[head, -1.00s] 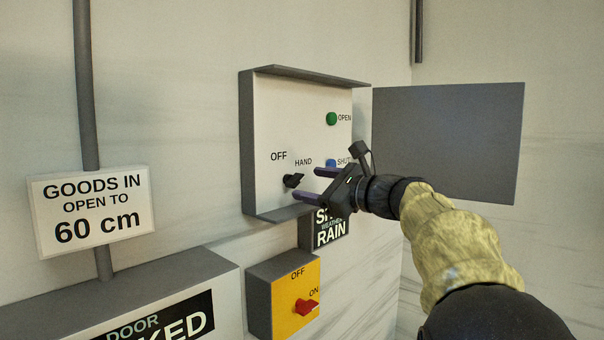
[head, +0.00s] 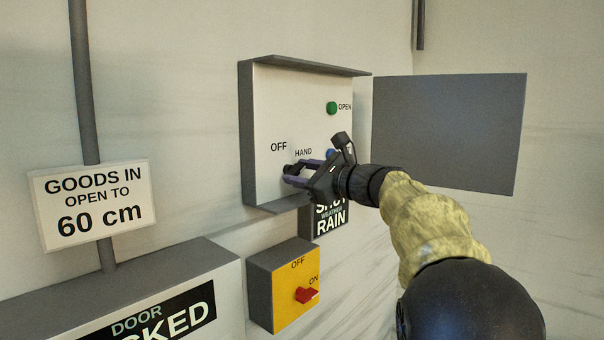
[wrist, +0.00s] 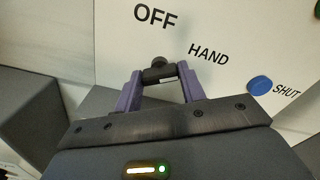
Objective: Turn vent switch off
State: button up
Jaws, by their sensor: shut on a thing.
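A black rotary switch (head: 288,170) sits on the white face of a wall control box (head: 290,110), below the printed words OFF and HAND. My gripper (head: 295,173) is shut on this black switch, its purple fingers on either side of it. The wrist view shows the black switch (wrist: 159,71) between the two fingertips (wrist: 160,80). Its exact pointing direction is hard to read. A red switch (head: 307,295) on a yellow-faced box (head: 288,312) below points toward ON. No label reading "vent" is legible on either switch.
The box has a projecting top hood, and a grey door panel (head: 445,130) stands open to the right. A sign (head: 95,207) hangs at left.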

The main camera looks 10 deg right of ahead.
jog(key=shift+f+n+b, duration=0.15)
jog(key=shift+n+b, duration=0.25)
jog(key=shift+b, duration=0.1)
jog(key=shift+f+n+b, duration=0.1)
jog(key=shift+n+b, duration=0.7)
jog(key=shift+b, duration=0.35)
jog(key=n+b, duration=0.3)
jog(key=shift+b, duration=0.3)
jog(key=n+b, duration=0.2)
jog(key=n, duration=0.1)
jog(key=shift+n+b, duration=0.3)
jog(key=shift+n, duration=0.1)
jog(key=shift+n+b, duration=0.75)
jog(key=shift+n, duration=0.65)
jog(key=o, duration=1)
jog(key=shift+r, duration=0.2)
